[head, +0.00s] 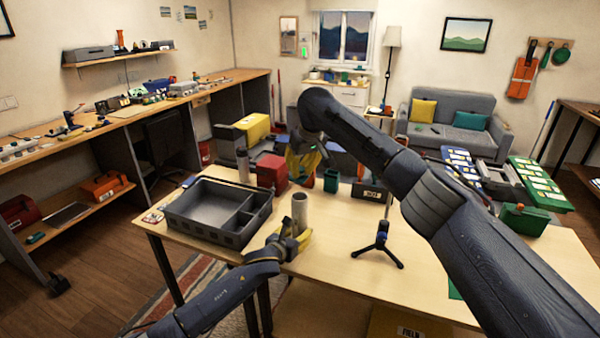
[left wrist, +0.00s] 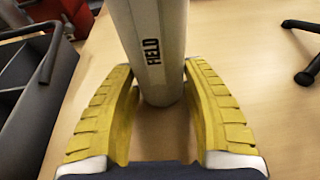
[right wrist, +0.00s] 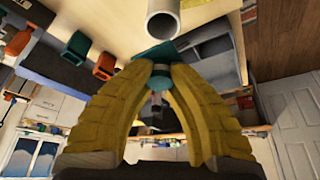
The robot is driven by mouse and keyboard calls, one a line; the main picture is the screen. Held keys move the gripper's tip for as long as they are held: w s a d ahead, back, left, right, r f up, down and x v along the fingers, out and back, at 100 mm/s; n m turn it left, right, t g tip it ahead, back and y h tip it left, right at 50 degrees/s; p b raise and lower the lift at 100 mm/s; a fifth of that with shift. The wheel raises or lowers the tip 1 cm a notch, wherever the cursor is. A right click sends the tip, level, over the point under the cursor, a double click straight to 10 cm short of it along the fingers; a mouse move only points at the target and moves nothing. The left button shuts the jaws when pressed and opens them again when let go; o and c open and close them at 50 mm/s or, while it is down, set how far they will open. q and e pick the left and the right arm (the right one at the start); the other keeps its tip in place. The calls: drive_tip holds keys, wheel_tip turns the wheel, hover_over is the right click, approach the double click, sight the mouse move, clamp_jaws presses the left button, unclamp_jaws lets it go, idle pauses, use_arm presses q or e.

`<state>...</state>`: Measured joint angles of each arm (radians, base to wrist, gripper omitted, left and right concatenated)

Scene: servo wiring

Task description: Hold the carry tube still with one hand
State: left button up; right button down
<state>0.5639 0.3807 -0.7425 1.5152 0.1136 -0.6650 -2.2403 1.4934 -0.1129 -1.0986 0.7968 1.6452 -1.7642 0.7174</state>
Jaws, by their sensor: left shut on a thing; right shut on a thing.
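The carry tube (head: 299,212) is a pale grey cylinder standing upright on the table, right of the grey tray. In the left wrist view the tube (left wrist: 155,40) bears the word FIELD. My left gripper (head: 294,240) has its yellow fingers shut around the tube's lower part. My right gripper (head: 306,160) is farther back, above the far part of the table, partly behind my right arm. In the right wrist view its fingertips are closed on a small teal piece with a pale band (right wrist: 160,68). The tube's open mouth (right wrist: 163,27) shows beyond, apart from the fingers.
The grey divided tray (head: 205,235) stands left of the tube. A red box (head: 272,171) and a green cup (head: 331,181) stand at the back. A small black tripod (head: 382,243) stands right of the tube, with clear table around it.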

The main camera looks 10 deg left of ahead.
use_arm(q)
drive_tip(key=o, duration=1.2)
drive_tip(key=shift+c, duration=0.2)
drive_tip(key=shift+s, duration=0.1)
